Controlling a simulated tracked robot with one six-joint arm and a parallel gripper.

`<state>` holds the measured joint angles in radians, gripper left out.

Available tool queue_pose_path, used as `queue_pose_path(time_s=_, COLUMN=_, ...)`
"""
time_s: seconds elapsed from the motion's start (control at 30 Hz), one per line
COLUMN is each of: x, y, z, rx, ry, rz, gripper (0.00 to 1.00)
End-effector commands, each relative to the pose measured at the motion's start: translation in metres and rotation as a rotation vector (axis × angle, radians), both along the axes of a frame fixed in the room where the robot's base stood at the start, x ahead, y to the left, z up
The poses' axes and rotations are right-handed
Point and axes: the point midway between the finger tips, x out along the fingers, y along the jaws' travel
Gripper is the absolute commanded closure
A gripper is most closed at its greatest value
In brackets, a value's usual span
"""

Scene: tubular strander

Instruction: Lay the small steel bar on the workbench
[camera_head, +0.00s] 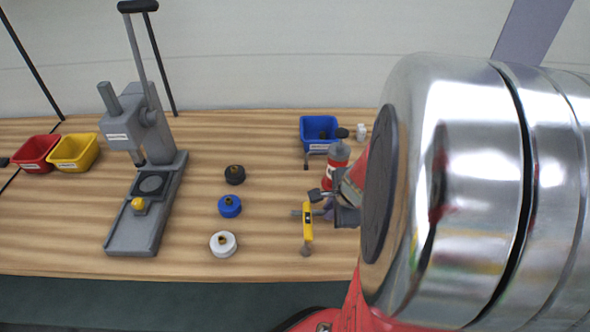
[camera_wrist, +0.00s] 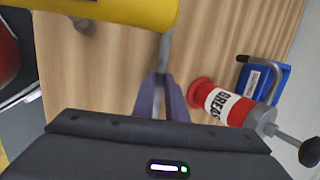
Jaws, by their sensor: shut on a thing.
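My gripper (camera_head: 322,204) is over the right part of the wooden workbench (camera_head: 265,150). In the wrist view its two purple fingers (camera_wrist: 161,82) are shut on a thin grey steel bar (camera_wrist: 166,50). The bar points away from the fingers and meets the edge of a yellow rounded part. I cannot tell whether the bar and the yellow piece are joined, or whether the bar touches the bench.
Black (camera_head: 235,175), blue (camera_head: 230,207) and white (camera_head: 223,245) round pieces stand left. A grey press (camera_head: 150,180) and red and yellow bins are further left. Bare wood lies between.

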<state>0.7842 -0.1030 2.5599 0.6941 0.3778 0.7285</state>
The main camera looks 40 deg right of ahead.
Motion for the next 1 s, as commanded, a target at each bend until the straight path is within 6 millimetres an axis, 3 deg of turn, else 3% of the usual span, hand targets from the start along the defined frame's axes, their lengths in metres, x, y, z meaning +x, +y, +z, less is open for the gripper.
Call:
queue_pose_path(time_s=0.33, x=0.001, y=0.001, z=0.000, rx=0.000, ry=0.000, rz=0.002, gripper=0.66)
queue_pose_path(time_s=0.67, x=0.000, y=0.001, z=0.002, rx=0.000, ry=0.000, rz=0.002, gripper=0.66)
queue_pose_path(time_s=1.0, x=-0.009, y=0.002, z=0.023, rx=-0.003, ry=-0.003, rz=0.002, gripper=0.66)
